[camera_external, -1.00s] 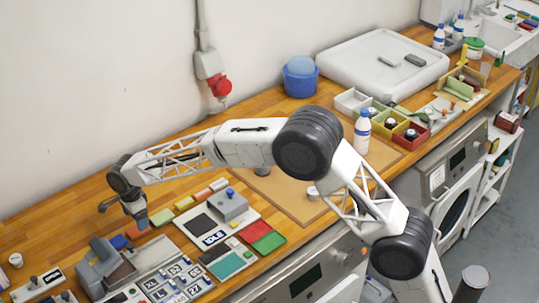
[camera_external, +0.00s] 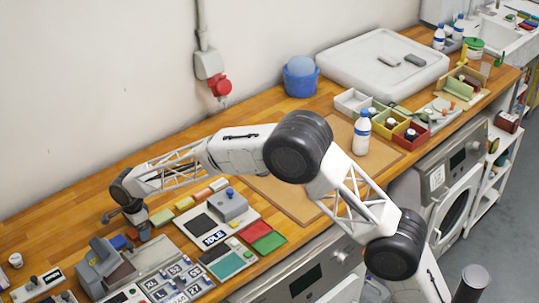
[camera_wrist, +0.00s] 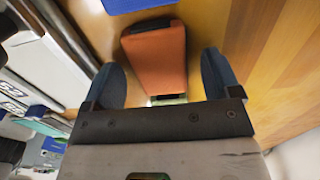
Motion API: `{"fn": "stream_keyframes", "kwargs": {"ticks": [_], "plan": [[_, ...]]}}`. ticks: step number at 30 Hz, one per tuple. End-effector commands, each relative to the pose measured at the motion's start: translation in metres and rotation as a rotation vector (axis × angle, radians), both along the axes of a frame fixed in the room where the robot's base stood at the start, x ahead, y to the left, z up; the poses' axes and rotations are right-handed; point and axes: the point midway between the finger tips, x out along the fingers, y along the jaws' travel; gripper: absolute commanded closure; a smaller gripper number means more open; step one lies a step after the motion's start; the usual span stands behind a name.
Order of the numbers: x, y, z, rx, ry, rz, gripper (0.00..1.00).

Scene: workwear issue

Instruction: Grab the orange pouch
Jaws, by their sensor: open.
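The orange pouch (camera_wrist: 155,58) lies flat on the wooden worktop in the wrist view, a rounded rectangular block. My gripper (camera_wrist: 161,78) has its two dark blue fingers spread, one to each side of the pouch's near end, with visible gaps on both sides. Whether the fingertips are down at the pouch's height is hard to tell. In the external view my gripper (camera_external: 143,234) points down over the row of small coloured items, and a bit of the orange pouch (camera_external: 131,233) shows just left of it.
A blue item (camera_external: 118,242) lies beside the pouch, and a green one (camera_external: 162,217) lies on the other side of my gripper. A grey machine (camera_external: 103,265) and a board of size labels (camera_external: 172,282) stand in front. Bare worktop (camera_external: 60,218) lies behind.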

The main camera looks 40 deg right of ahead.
Motion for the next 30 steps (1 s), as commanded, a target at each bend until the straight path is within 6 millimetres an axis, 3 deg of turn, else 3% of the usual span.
{"fn": "stream_keyframes", "kwargs": {"ticks": [17, 27, 30], "plan": [[0.0000, 0.0000, -0.0015, 0.000, 0.000, 0.000, 0.17], [0.0000, 0.0000, -0.0015, 0.000, 0.000, 0.000, 0.68], [0.0001, 0.0000, -0.0014, 0.000, 0.000, 0.000, 0.71]]}}
